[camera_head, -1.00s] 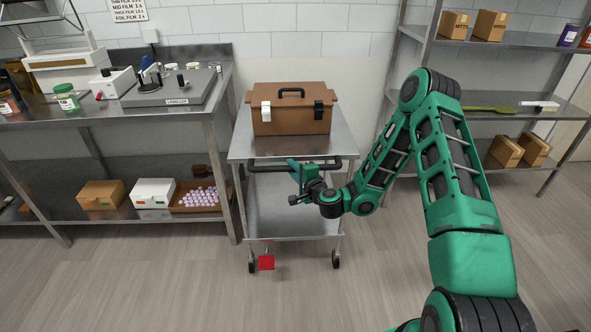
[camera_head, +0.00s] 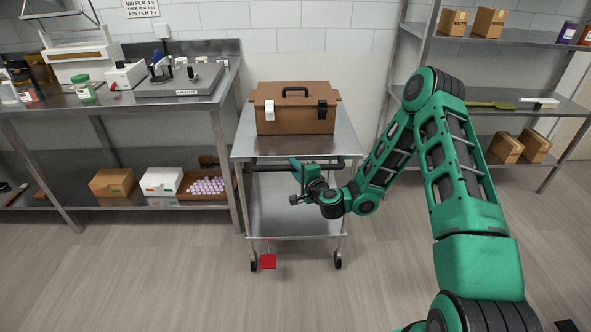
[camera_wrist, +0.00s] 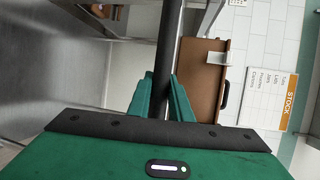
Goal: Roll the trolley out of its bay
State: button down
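The steel trolley (camera_head: 292,228) stands between the left bench and the right rack, a brown case on its top. Its dark handle bar (camera_head: 270,168) runs across the near side. My gripper (camera_head: 297,168) is at the right-hand half of this bar. In the wrist view, the bar (camera_wrist: 168,40) passes between the green fingers of my gripper (camera_wrist: 162,95), which are closed around it. A red pedal (camera_head: 268,261) shows low at the trolley's front left, by the caster. Whether it is pressed or raised, I cannot tell.
The brown case (camera_head: 296,107) rests upright on the trolley top. The steel bench (camera_head: 215,120) stands close on the left, with boxes on its lower shelf. A steel rack (camera_head: 480,107) stands on the right. The floor (camera_head: 190,290) in front is clear.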

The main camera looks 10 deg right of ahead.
jog(key=c, duration=1.6)
grip_release()
jog(key=shift+r, duration=0.1)
jog(key=shift+s, duration=0.1)
jog(key=shift+v, duration=5.05)
jog(key=shift+d, duration=0.15)
